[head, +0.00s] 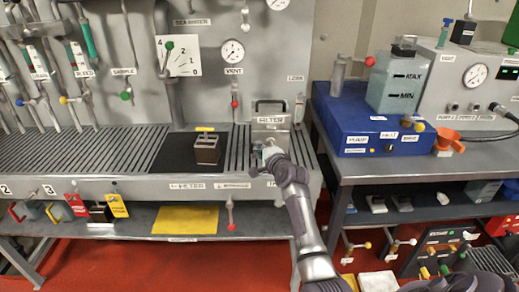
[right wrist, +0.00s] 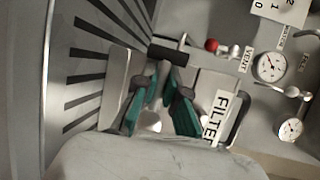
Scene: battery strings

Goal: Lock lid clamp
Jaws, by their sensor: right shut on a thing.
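The grey metal filter box (head: 284,135) with its FILTER label stands at the right end of the slatted bench, its lid with a dark bar handle (head: 270,103) on top. In the right wrist view the FILTER label (right wrist: 222,116) is turned sideways beside my fingers. My right gripper (head: 268,154) is in front of the box, its teal fingers (right wrist: 166,101) shut on the lid clamp (right wrist: 152,122), of which only a small pale metal part shows between them. A black cylindrical grip (right wrist: 168,55) sticks out just beyond the fingers. My left gripper is not in view.
A dark block (head: 207,150) sits on the black mat left of the box. Gauges and valves with coloured knobs line the wall panel behind.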

